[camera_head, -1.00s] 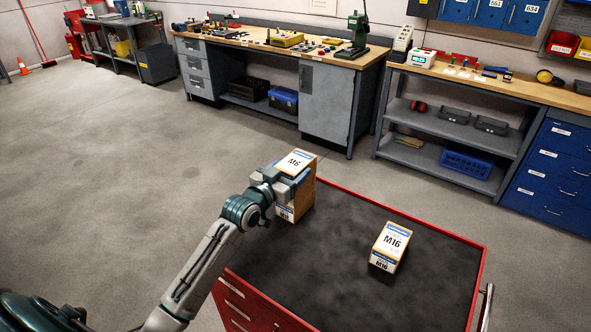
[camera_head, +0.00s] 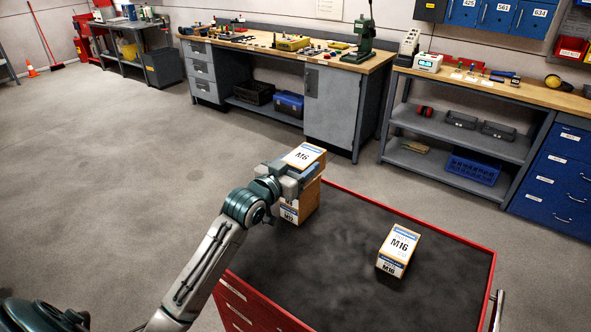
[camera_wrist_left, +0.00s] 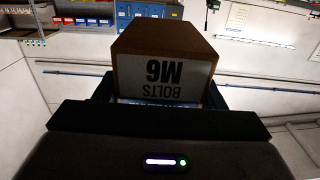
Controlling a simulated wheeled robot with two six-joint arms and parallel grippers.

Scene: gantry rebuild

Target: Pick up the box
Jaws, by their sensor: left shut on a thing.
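An orange-brown box with a white M6 label (camera_head: 305,157) is in my left gripper (camera_head: 297,182), at the far left corner of a red cabinet's dark top (camera_head: 335,265). The gripper is shut on the box's sides. Below the gripper, a further labelled box face (camera_head: 304,207) shows; it looks like a second box under the held one, but the arm hides whether they touch. In the left wrist view, the held box (camera_wrist_left: 165,70) reads "BOLTS M6" upside down, between the jaws. A separate M16 box (camera_head: 399,248) stands on the right part of the top. My right gripper is out of view.
The cabinet top has a raised red rim (camera_head: 440,239) and is bare between the boxes. Open grey floor (camera_head: 130,180) lies left of the cabinet. A workbench (camera_head: 335,115) and blue drawers (camera_head: 560,180) stand beyond.

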